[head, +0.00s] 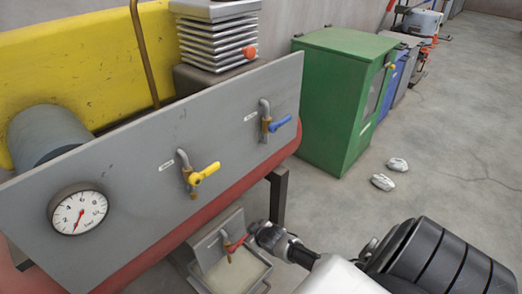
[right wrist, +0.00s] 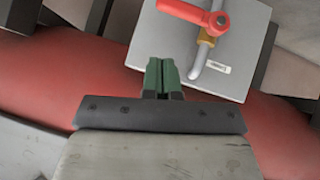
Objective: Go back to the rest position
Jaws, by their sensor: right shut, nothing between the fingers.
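My right arm reaches in from the lower right in the head view. Its gripper (head: 256,232) is just beside the red-handled valve (head: 233,243) on a small grey plate. In the right wrist view, the green fingers of my right gripper (right wrist: 162,75) are pressed together with nothing between them. There the red valve handle (right wrist: 195,13) and its bent grey pipe lie beyond the fingertips, slightly to the right. The fingers appear apart from the handle, though the exact gap is hard to tell. My left gripper is not in view.
A grey panel (head: 130,185) carries a gauge (head: 78,213), a yellow-handled valve (head: 203,174) and a blue-handled valve (head: 278,124). A pale-filled tray (head: 262,279) sits below the red valve. A green cabinet (head: 330,105) stands behind. Two white objects (head: 383,182) lie on otherwise open floor.

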